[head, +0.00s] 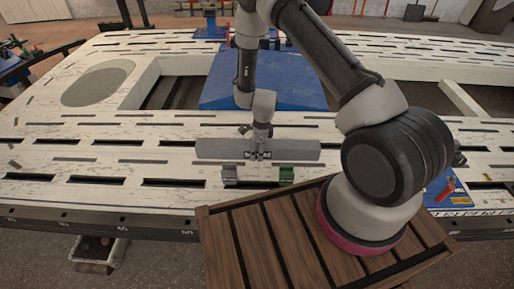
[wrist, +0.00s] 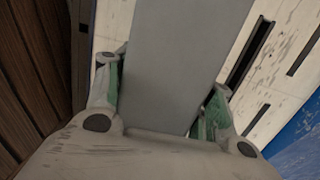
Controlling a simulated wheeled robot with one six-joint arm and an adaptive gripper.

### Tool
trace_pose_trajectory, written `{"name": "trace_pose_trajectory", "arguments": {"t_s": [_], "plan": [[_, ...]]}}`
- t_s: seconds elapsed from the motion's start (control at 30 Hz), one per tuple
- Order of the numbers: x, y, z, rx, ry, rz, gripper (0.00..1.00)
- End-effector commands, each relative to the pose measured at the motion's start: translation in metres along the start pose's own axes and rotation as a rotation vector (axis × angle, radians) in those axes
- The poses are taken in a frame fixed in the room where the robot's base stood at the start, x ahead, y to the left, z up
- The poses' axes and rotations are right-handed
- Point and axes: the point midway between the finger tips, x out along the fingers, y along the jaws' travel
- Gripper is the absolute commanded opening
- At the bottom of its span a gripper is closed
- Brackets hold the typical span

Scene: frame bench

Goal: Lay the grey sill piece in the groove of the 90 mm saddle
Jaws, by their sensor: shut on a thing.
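The grey sill piece (head: 218,150) is a long flat-sided bar, held lengthwise from left to right above the white bench in the head view. My gripper (head: 259,155) is shut on it near its middle. In the wrist view the sill piece (wrist: 180,60) runs between the two fingers of my gripper (wrist: 158,108), which have green pads. In front of and below the bar stand two small saddles, a grey-green one (head: 230,173) on the left and a green one (head: 286,174) on the right. I cannot read which is the 90 mm one, and their grooves are too small to make out.
The white slotted bench (head: 100,160) stretches wide to the left and back, with an oval recess and large openings. A blue plate (head: 262,85) lies behind the bar. A brown slatted wooden top (head: 260,240) is in front. A red-handled tool (head: 446,188) lies at the right.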

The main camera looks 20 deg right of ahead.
Motion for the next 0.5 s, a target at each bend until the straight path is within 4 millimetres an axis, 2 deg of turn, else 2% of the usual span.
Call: {"name": "trace_pose_trajectory", "arguments": {"t_s": [0.27,0.5], "plan": [[0.000,-0.001,0.001,-0.002,-0.002,-0.002,0.00],[0.013,-0.001,-0.001,-0.004,-0.001,0.000,0.00]]}}
